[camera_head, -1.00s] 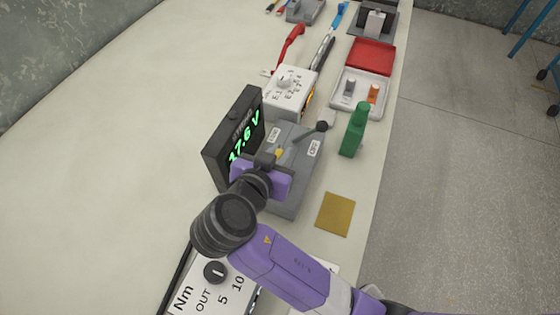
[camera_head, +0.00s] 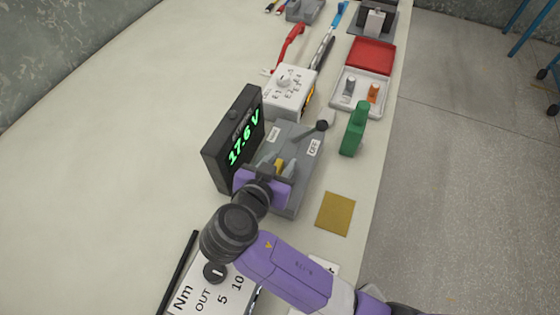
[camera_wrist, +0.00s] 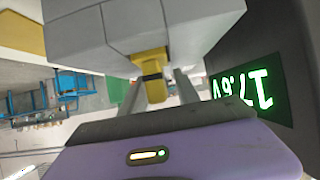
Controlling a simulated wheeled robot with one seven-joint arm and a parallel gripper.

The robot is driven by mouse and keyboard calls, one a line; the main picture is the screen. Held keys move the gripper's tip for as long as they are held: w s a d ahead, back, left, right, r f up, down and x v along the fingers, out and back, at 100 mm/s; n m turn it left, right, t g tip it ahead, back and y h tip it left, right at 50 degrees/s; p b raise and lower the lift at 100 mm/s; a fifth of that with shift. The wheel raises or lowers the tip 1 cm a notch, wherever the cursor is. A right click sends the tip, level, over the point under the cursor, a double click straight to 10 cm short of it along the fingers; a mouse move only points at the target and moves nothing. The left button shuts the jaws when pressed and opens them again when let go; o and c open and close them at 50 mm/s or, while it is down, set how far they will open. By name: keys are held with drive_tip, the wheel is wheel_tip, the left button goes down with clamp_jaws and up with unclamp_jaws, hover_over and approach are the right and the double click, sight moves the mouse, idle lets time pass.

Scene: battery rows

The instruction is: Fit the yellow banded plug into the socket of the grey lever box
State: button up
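The grey lever box (camera_head: 301,170) stands on the table with its lever near the OFF label. It also fills the top of the wrist view (camera_wrist: 110,28). The yellow plug (camera_wrist: 153,82) with its black band meets the near face of the box. Its far end is out of sight, so its depth in the socket cannot be told. It shows small in the head view (camera_head: 280,165). My gripper (camera_wrist: 158,95) is open, with a finger on each side of the plug and visible gaps between.
A black voltage display (camera_head: 232,140) reading 17.6 V stands close left of the box. A green bottle-like object (camera_head: 354,130) and a brown square pad (camera_head: 335,214) lie to the right. A white dial box (camera_head: 290,92) stands behind. The table's left side is clear.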

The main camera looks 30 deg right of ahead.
drive_tip(key=shift+r, duration=0.1)
drive_tip(key=shift+s+a+r, duration=0.1)
drive_tip(key=shift+a+r, duration=0.05)
drive_tip(key=v, duration=1.1)
drive_tip(key=shift+s+a+b, duration=0.2)
drive_tip(key=shift+a+b, duration=0.05)
drive_tip(key=shift+b, duration=0.15)
